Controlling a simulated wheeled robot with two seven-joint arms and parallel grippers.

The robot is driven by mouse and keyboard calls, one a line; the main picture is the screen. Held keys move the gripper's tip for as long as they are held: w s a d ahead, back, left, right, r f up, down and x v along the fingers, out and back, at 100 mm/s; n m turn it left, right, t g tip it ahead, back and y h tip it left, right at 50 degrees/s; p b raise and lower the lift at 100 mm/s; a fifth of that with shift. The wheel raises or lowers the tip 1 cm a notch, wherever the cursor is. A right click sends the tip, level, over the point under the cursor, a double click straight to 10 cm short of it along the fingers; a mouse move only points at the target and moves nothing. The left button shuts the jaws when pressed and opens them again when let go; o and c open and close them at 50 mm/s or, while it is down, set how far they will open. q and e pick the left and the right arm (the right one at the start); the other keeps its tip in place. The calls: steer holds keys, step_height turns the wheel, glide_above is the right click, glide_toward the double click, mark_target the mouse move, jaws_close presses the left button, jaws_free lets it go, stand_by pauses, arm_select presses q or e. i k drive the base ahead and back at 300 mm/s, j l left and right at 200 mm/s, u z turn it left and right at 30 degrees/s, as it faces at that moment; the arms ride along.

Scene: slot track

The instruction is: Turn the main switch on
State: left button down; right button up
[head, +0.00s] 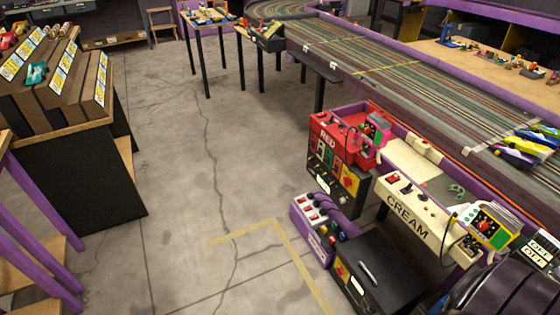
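I cannot tell for sure which control is the main switch. A yellow and green panel with a red knob (485,226) is at the right end of the cream station (430,212), and its setting is too small to read. A white label panel (528,250) with green lettering is near the right edge. A purple box (318,222) with several red and white switches sits beside the red station. The red station (335,150) has a dark front with a yellow plate and a red button (349,183).
The striped slot track (390,75) runs along the right, with several cars (530,145) on it. A black box (380,275) stands in front of the cream station. A display rack (60,75) is at the left. The concrete floor (180,190) between is clear.

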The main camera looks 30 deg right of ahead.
mark_target(348, 181)
steer(key=i+z, duration=0.15)
steer(key=i, duration=0.35)
steer(key=i+j+z, duration=0.2)
steer(key=i, duration=0.25)
steer(key=i+j+z, duration=0.15)
steer(key=i, duration=0.3)
